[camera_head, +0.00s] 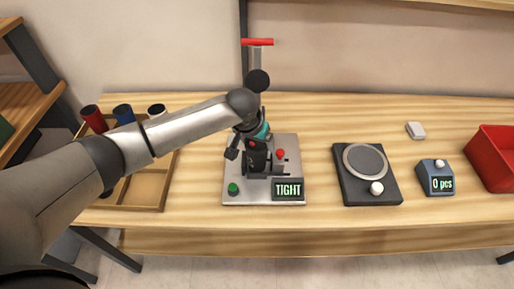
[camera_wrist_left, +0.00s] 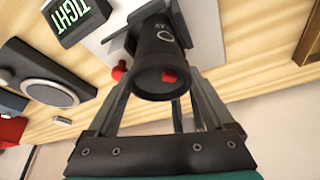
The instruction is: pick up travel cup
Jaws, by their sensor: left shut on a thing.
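The black travel cup (camera_head: 257,160) stands on the marking fixture plate (camera_head: 234,192), among its clamp parts. In the left wrist view the dark cup (camera_wrist_left: 163,45) shows rim-on between the fingers, with a small light mark on its side. My left gripper (camera_head: 255,142) reaches it from above and is shut on it. In the wrist view my left gripper (camera_wrist_left: 160,88) has one finger on each side of the cup. The fixture display (camera_head: 288,189) reads TIGHT. Whether the cup's base touches the plate is hidden. My right gripper is not in view.
A wooden tray (camera_head: 137,208) at the left holds a red cup (camera_head: 94,118), a blue cup (camera_head: 123,113) and another cup (camera_head: 157,110). Right of the fixture are a round-topped scale (camera_head: 345,187), a counter (camera_head: 437,180) reading 0 pcs, and a red bin (camera_head: 490,172).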

